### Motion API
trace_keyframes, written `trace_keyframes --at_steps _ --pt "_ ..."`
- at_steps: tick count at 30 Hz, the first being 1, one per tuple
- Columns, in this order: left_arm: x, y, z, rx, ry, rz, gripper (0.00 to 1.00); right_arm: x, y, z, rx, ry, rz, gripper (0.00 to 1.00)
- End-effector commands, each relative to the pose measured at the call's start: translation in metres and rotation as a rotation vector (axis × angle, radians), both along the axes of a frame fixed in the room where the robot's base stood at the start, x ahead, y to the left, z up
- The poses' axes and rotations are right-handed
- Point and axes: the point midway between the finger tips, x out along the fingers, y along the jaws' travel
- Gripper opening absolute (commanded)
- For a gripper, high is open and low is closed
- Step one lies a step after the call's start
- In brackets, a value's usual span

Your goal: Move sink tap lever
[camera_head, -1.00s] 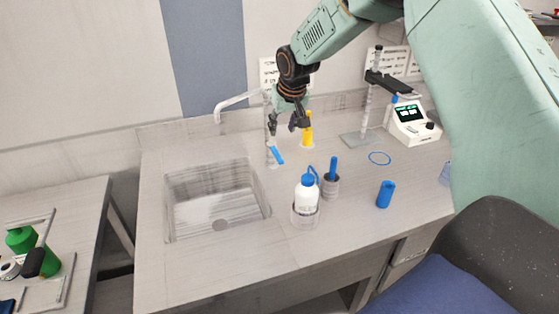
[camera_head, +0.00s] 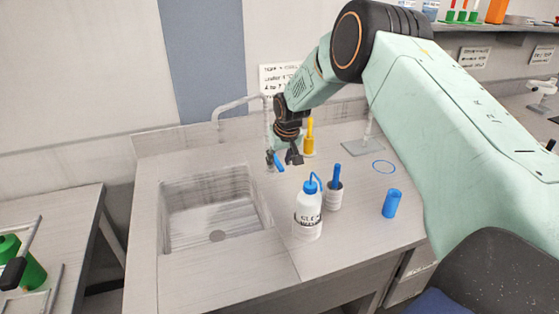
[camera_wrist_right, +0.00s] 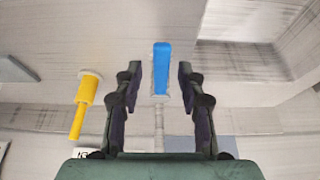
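The tap is a pale pipe (camera_head: 238,102) behind the sink (camera_head: 190,216), with a blue lever (camera_head: 279,163) low on its upright. My right gripper (camera_head: 282,158) is down at the lever, its dark fingers apart. In the right wrist view the blue lever (camera_wrist_right: 162,68) lies between the open fingers of this gripper (camera_wrist_right: 160,78), with a gap visible on each side. No contact shows. My left gripper is not in view.
A white wash bottle (camera_head: 308,215) and a blue-handled tool in a grey holder (camera_head: 334,198) stand in front of the lever. A yellow-handled item (camera_head: 309,142) is just right of the gripper. A blue cylinder (camera_head: 391,204) and blue ring (camera_head: 384,167) are farther right.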

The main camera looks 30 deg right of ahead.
Motion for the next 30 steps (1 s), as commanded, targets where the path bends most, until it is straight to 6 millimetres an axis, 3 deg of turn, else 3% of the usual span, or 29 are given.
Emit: trace_keyframes --at_steps 10,24,30 --pt "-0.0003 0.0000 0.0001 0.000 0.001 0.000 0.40 0.0018 0.0000 -0.0027 0.000 -0.001 0.000 0.40" --pt "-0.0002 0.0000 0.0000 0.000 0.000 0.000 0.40 0.0016 -0.0001 -0.0027 0.000 -0.001 0.000 0.00" --pt "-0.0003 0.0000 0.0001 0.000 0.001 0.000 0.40 0.0014 0.0000 -0.0023 0.000 0.000 0.000 0.00"
